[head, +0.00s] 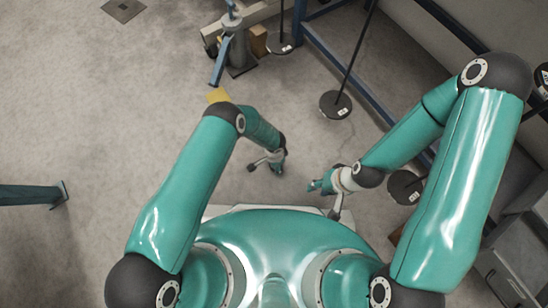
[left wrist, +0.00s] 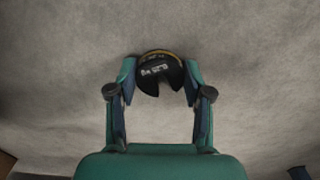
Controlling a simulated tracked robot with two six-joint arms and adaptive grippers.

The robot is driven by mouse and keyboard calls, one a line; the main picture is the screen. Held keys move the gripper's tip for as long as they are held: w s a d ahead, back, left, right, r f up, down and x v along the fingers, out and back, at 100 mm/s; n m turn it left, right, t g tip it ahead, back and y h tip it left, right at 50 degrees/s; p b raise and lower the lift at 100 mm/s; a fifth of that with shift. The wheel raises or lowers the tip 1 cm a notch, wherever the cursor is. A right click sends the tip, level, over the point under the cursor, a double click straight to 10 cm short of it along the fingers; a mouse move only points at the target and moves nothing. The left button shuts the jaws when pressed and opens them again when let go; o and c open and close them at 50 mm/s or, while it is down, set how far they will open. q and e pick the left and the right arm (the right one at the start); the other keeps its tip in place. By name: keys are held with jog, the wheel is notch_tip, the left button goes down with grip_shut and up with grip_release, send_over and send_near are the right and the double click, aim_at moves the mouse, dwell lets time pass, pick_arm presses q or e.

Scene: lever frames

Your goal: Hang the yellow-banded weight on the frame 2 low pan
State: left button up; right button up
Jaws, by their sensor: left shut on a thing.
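The yellow-banded weight (left wrist: 159,72) is a black slotted disc with a yellow band on its far rim and pale print on its face. In the left wrist view it sits between the two fingertips of my left gripper (left wrist: 155,80), which is shut on it. In the head view my left gripper (head: 268,164) hangs over the floor left of centre, and the weight cannot be made out there. My right gripper (head: 324,198) is to its right, with its fingers apart and nothing visible between them. Black round pans on rods (head: 336,105) hang at the upper right; their labels are unreadable.
A blue frame bar (head: 340,62) runs along the right. Another pan (head: 281,43) and a brown block (head: 258,40) are at the top, a third pan (head: 404,188) beside my right arm. A yellow block (head: 217,95) shows behind my left arm. Floor at left is mostly clear.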

pick_arm(q)
jog(key=o, duration=1.2)
jog(key=shift+o, duration=0.2)
